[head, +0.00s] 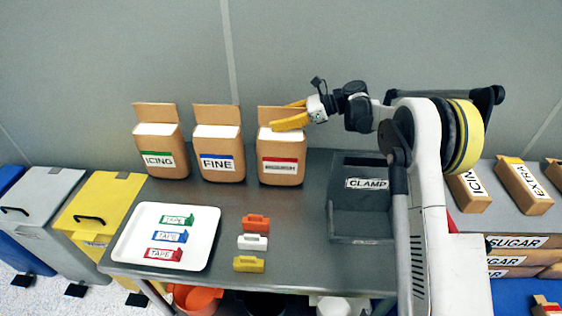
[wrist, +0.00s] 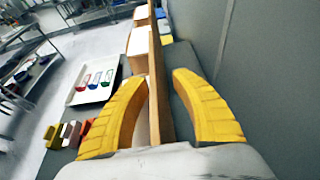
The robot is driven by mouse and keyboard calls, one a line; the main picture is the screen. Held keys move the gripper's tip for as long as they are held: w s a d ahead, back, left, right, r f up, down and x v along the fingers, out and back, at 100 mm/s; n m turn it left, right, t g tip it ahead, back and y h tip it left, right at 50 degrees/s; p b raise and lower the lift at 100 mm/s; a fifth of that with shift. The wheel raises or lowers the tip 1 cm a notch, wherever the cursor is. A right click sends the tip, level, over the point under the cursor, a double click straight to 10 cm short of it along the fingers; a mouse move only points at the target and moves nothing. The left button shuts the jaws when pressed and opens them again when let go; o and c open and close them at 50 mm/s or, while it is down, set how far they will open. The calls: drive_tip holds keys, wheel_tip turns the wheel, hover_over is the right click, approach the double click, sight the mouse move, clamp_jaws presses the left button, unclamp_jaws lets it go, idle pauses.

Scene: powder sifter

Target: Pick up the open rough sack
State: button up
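The open rough sack (head: 283,172) is the brown sack with a red-banded label, rightmost of three on the table; its lettering is too small to read. It stands upright with its back flap raised and a white top showing. My gripper (head: 281,114) is at its top, reaching in from the right. In the wrist view, the yellow fingers of my gripper (wrist: 161,75) are spread, one on each side of the raised flap (wrist: 157,92). A gap shows between flap and right finger; I cannot tell whether the left finger touches. The fingers partly hide the sack top.
The FINE sack (head: 218,165) and ICING sack (head: 158,160) stand to the left. A white tray (head: 205,258) with tape pieces and several coloured clips (head: 252,242) lie in front. A dark CLAMP bin (head: 362,215) is at right. The grey wall (head: 300,45) is close behind.

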drive_tip(key=shift+d+r, duration=0.1)
clamp_jaws()
